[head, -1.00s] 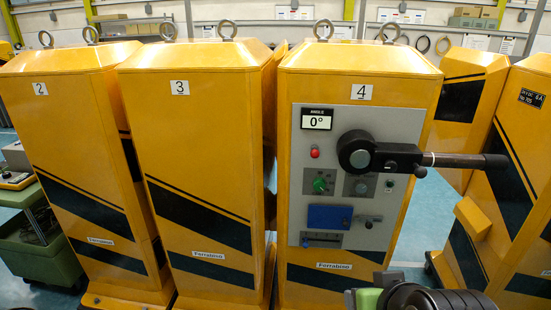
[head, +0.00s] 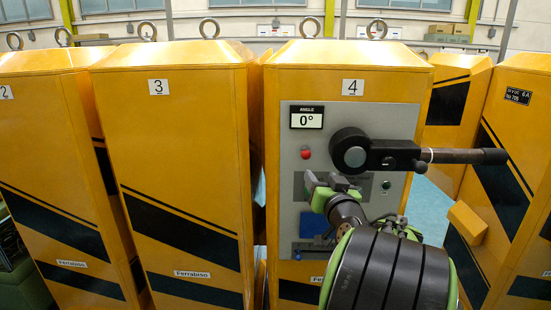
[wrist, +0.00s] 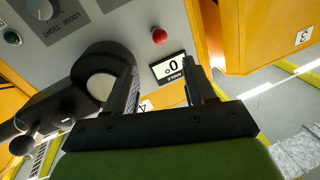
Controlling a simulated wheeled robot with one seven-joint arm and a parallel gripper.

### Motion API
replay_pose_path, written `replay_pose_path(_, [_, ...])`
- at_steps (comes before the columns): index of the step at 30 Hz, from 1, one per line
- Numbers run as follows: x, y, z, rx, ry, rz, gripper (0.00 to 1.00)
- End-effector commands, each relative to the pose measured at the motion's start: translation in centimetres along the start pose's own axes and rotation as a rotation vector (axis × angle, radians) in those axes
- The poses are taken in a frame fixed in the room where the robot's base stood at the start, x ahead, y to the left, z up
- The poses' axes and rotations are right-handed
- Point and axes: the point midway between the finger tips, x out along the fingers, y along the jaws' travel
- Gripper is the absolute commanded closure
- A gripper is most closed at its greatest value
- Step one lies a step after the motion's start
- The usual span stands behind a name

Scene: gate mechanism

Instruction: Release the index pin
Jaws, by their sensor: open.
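The crank on cabinet 4 has a black round hub (head: 354,157), a black arm (head: 396,157) reaching right, and a dark handle (head: 468,156) with a pale ring at its base. A small knob (head: 389,160) sits on the arm; I cannot tell for sure whether it is the index pin. In the wrist view, the hub (wrist: 100,82) is left of the fingers and a dark ball knob (wrist: 22,145) stands out at lower left. My gripper (head: 318,190) is open and empty, below and left of the hub. Its fingers also show in the wrist view (wrist: 161,72).
The grey panel (head: 290,160) carries an angle display (head: 306,116) reading 0°, a red button (head: 306,153) and a green button (head: 386,185). A LOOSE/TIGHT dial (wrist: 62,14) shows in the wrist view. Cabinet 3 (head: 165,130) stands close on the left.

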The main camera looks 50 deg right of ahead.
Motion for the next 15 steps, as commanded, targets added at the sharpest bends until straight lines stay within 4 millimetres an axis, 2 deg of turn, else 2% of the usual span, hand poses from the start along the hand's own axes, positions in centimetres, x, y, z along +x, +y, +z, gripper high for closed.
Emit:
replay_pose_path(5, [3.5,-0.3,-0.1,0.002,-0.004,-0.007,0.45])
replay_pose_path(15, [12.1,-0.3,-0.1,0.001,-0.003,-0.006,0.45])
